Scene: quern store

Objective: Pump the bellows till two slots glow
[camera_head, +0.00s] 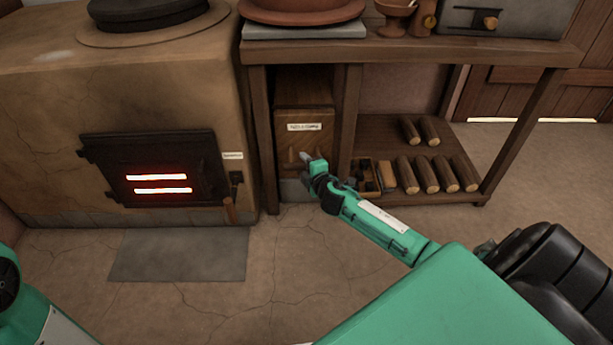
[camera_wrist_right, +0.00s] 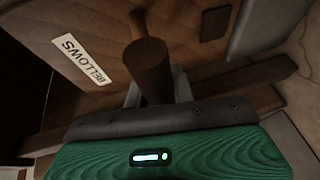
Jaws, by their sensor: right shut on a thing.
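The bellows (camera_head: 304,112) is a wooden box with a pale label, set in the bay beside the stove; in the right wrist view its label (camera_wrist_right: 83,61) reads BELLOWS. My right gripper (camera_head: 307,160) is at the bellows' lower front. In the right wrist view it is shut on a round wooden handle (camera_wrist_right: 148,66) that sticks out from the box. The stove's dark iron door (camera_head: 150,150) has two slots (camera_head: 160,184) glowing orange-red, one above the other. Only part of my left arm shows at the lower left; its gripper is out of view.
The clay stove (camera_head: 60,100) fills the left, with a wooden-handled lever (camera_head: 229,207) beside its door. A grey slab (camera_head: 180,254) lies on the floor in front. Several logs (camera_head: 427,172) lie on the low shelf right of the bellows. The floor in front is mostly clear.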

